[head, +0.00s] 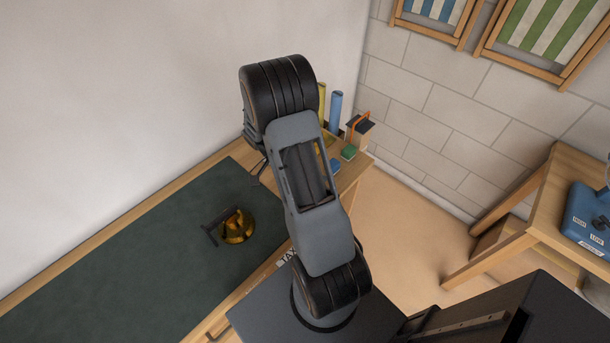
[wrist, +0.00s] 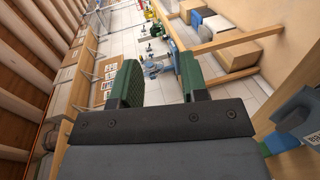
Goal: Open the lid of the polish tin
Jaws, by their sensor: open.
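A round amber-and-dark tin (head: 238,228), which looks like the polish tin, sits on the dark green mat (head: 150,240) on the bench. A dark bar stands against its left side. Its lid is too small and glossy to tell whether it is open or shut. My gripper (wrist: 158,75) shows in the wrist view with its two green fingers apart and nothing between them. It points out into the room, away from the tin, and the tin is not in the wrist view. In the head view my arm hides most of the gripper.
Blue (head: 335,108) and yellow upright things and small blocks stand at the bench's far right end, partly behind my arm. A wooden table (head: 565,190) with a blue box (head: 588,220) stands at the right. The mat left of the tin is clear. A white wall runs behind the bench.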

